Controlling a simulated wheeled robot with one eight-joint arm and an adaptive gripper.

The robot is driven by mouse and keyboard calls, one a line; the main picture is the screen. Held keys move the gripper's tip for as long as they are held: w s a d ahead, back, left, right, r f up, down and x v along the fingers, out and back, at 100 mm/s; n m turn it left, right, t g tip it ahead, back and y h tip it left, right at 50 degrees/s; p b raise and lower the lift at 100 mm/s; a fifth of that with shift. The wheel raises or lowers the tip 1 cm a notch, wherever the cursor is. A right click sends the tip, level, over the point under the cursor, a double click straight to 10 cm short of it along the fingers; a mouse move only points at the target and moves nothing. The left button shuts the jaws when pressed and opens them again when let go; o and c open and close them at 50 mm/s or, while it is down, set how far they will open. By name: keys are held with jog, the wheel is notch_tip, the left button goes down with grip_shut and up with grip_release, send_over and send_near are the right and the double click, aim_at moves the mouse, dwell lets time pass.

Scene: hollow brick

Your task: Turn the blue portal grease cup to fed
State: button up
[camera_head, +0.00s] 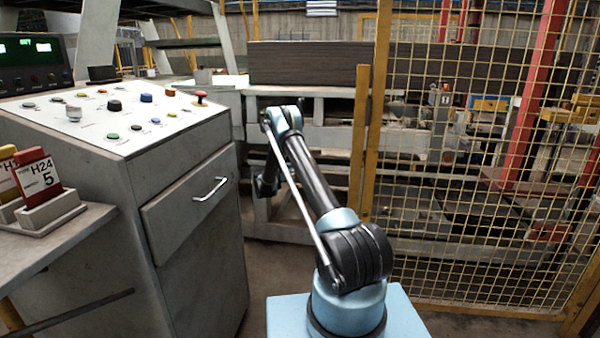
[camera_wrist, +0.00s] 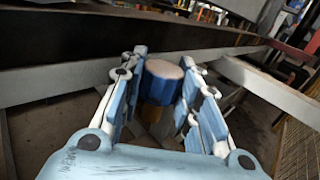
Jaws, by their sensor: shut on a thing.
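The blue grease cup (camera_wrist: 161,82) shows in the wrist view as a short blue cylinder with a pale tan top, above a yellowish part. My gripper (camera_wrist: 160,90) has one finger on each side of the cup and is shut on it. The cup's turn position cannot be read from these frames. In the head view my arm reaches away toward the grey machine frame, and the gripper and the cup are hidden there.
A grey control desk (camera_head: 190,170) with coloured buttons stands at the left. A yellow mesh fence (camera_head: 480,150) closes off the right. A grey beam (camera_wrist: 60,82) runs behind the cup. A dark stack (camera_head: 310,62) lies on the machine frame.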

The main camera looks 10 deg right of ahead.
jog(key=shift+w+a+m+g+h, duration=0.15)
jog(key=shift+m+g+h, duration=0.65)
jog(key=shift+m+g, duration=0.8)
jog(key=shift+r+g, duration=0.1)
jog(key=shift+g, duration=0.5)
jog(key=o, duration=0.8)
jog(key=v, duration=0.8)
